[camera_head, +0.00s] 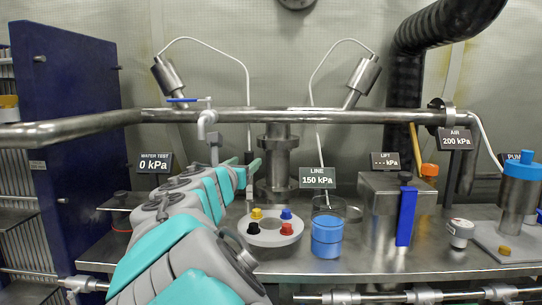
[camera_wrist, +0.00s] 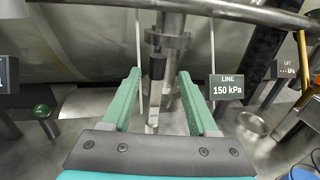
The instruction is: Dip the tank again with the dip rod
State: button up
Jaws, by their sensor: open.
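My gripper (camera_wrist: 158,88) is open, with its two green fingers apart. Between them in the wrist view stands an upright piece (camera_wrist: 157,68) with a black top and a bright metal lower part; I cannot tell whether the fingers touch it. It also shows in the head view (camera_head: 248,158), partly hidden by my arm. A square metal tank (camera_head: 380,215) stands right of centre behind a blue upright strip (camera_head: 406,216). A thin yellowish rod (camera_head: 415,149) rises at its top; I cannot tell which piece is the dip rod.
A metal pipe (camera_head: 330,117) crosses above the bench. A glass jug of blue liquid (camera_head: 327,235) and a white disc with coloured knobs (camera_head: 270,239) stand near the front. The LINE sign (camera_head: 317,178) reads 150 kPa. A blue-banded pump (camera_head: 520,190) stands at right.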

jog(key=shift+w, duration=0.9)
jog(key=x, duration=0.6)
jog(key=shift+w, duration=0.15)
grip_shut()
dwell(0.6)
